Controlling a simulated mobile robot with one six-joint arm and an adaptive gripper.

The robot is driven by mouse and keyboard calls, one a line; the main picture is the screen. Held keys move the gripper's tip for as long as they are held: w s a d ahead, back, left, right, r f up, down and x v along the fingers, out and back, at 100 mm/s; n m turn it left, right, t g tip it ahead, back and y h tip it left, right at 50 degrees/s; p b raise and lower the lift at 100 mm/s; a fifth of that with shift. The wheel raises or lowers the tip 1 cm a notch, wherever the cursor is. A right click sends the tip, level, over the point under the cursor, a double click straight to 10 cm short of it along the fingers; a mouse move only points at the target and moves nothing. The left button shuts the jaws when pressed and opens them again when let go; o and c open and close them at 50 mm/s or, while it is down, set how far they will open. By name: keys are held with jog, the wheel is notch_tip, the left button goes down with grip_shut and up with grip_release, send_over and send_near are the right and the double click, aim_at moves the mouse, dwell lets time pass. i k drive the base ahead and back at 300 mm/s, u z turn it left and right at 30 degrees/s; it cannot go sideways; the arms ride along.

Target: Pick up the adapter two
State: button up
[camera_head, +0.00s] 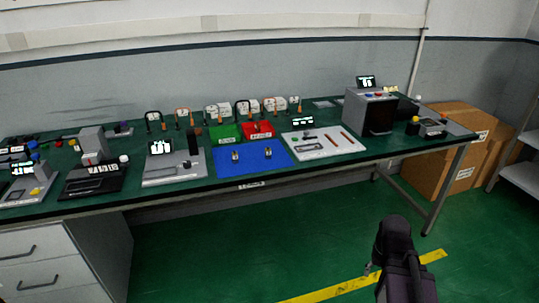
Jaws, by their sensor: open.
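Two small upright brass-and-dark pieces stand on the blue mat (220,168) at the middle of the table. The left piece (235,155) and the right piece (268,153) look alike and could be adapters. No label that I can read tells which is adapter two. My dark arm rises at the lower right, in front of the table and well away from the mat. I cannot make out the fingers of my gripper, and nothing is seen held.
The long green table (340,171) holds a grey device with a display (172,165) left of the mat. A white tray (310,153) is right of it. Green (225,131) and red bins (258,129) stand behind. Cardboard boxes (440,150) sit at the right. Floor in front is clear.

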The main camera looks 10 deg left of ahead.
aim_at(268, 152)
jog(key=u, duration=0.05)
jog(key=i, duration=0.9)
jog(key=z, duration=0.05)
